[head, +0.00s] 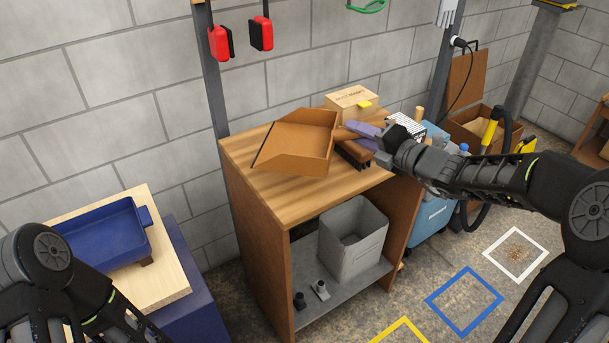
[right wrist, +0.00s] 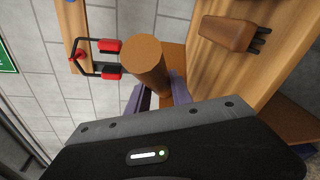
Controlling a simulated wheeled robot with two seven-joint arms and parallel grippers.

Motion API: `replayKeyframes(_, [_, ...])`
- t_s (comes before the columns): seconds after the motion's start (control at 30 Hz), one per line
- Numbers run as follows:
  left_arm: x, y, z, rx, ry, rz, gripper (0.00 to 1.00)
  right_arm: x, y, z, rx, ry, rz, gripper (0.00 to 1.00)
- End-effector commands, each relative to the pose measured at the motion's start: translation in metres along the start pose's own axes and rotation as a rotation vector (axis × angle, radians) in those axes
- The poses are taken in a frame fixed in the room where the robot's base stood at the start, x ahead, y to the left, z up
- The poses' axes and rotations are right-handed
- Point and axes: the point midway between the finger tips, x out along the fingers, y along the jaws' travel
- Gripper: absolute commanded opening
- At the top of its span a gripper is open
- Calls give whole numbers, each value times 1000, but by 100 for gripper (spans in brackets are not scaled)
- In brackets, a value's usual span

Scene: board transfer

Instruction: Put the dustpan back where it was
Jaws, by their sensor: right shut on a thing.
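The orange-brown dustpan (head: 297,145) is over the wooden top of the cabinet (head: 245,147), its open side to the left. I cannot tell whether it touches the top. My right gripper (head: 362,135) is shut on its handle. In the right wrist view the round handle (right wrist: 150,66) stands between the purple fingers (right wrist: 160,98). A brown brush (head: 354,154) with dark bristles is just below the handle in the head view; it also shows in the right wrist view (right wrist: 228,33). My left arm shows at lower left, but its gripper is out of view.
A cardboard box (head: 350,99) stands at the back of the cabinet top. A grey bin (head: 352,240) is on the shelf below. A blue pan (head: 105,236) lies on a low table at left. White, blue (head: 464,300) and yellow squares mark the floor.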

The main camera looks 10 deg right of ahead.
Motion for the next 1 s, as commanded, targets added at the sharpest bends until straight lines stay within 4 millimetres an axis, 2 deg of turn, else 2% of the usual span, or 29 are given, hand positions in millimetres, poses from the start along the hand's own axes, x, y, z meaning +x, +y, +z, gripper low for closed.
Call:
replayKeyframes(0.37, [4, -2, 0, 0, 1, 0, 47, 9, -52, -21, 4, 2, -1, 0])
replayKeyframes(0.77, [4, -2, 0, 0, 1, 0, 47, 10, -59, -23, 2, 1, 1, 0])
replayKeyframes(1.0, [4, -2, 0, 0, 1, 0, 47, 14, -87, -34, 4, 1, 0, 0])
